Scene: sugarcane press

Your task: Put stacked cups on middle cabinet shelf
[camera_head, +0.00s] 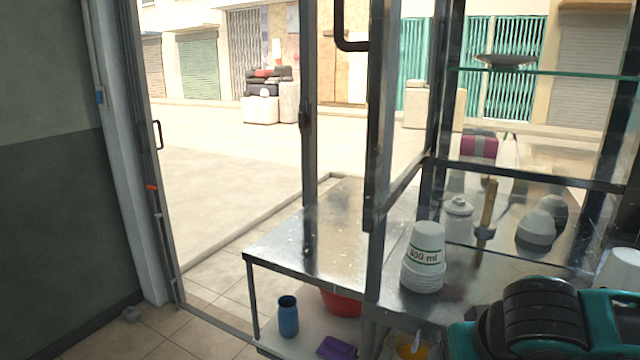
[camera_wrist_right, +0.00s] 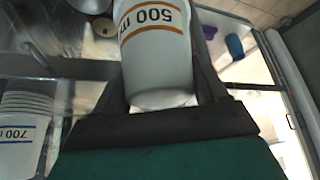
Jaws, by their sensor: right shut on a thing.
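The stacked white cups (camera_head: 424,260) stand upside down with their rims at the bottom, marked 500 ml, left of the teal and black body of my right gripper in the head view. In the wrist view my right gripper (camera_wrist_right: 160,80) is shut with a dark finger on each side of the 500 ml cups (camera_wrist_right: 158,55). Its fingertips are hidden in the head view. The glass-and-metal cabinet frame stands at the right, with a glass shelf (camera_head: 550,73) high up and a dark metal crossbar (camera_head: 535,178) lower down. My left gripper is not in view.
A steel table (camera_head: 300,245) stands by the doorway. Below it are a blue cup (camera_head: 288,316), a red bowl (camera_head: 341,302) and a purple item (camera_head: 338,348). A dark upright post stands left of the 500 ml cups.

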